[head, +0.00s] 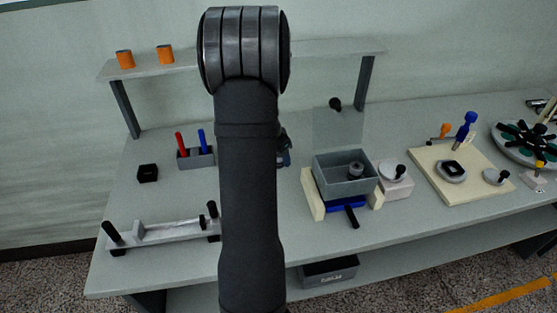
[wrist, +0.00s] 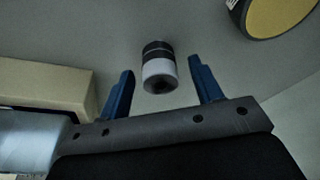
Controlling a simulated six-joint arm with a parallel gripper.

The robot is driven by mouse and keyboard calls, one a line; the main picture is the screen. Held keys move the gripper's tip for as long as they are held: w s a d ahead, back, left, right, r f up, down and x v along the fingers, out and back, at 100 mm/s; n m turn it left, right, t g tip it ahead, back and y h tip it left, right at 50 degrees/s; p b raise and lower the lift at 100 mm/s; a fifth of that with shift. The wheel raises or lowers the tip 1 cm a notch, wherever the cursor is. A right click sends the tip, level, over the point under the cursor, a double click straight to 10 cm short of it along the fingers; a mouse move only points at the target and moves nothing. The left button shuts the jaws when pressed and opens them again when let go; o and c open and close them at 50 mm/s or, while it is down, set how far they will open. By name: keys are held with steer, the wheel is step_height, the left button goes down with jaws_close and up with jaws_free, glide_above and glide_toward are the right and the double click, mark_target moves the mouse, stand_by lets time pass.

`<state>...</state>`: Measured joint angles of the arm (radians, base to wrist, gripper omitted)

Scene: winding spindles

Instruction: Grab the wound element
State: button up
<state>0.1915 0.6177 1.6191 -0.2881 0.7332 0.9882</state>
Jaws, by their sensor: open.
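A small cylinder with dark bands and a white or pale grey section (wrist: 158,68), which looks like the wound element, is on a grey surface in the wrist view. My gripper (wrist: 161,66) has two blue fingers spread apart, one on each side of the cylinder in the picture. A gap shows between each finger and the cylinder, and I cannot tell how far it is in depth. In the head view my arm hides most of the gripper and I cannot make out this cylinder there.
A beige block (wrist: 48,84) is left of the fingers and a yellow disc with a dark rim (wrist: 275,14) is at the upper right. An open grey box (head: 333,188) with a clear raised lid stands right of my arm. A holder with red and blue sticks (head: 196,158) stands left.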

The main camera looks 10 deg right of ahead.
steer(key=shift+w+d+f, duration=0.1)
steer(key=shift+f, duration=0.55)
steer(key=shift+c, duration=0.2)
steer(key=c, duration=1)
steer(key=shift+r, duration=0.15)
steer(key=shift+c, duration=0.2)
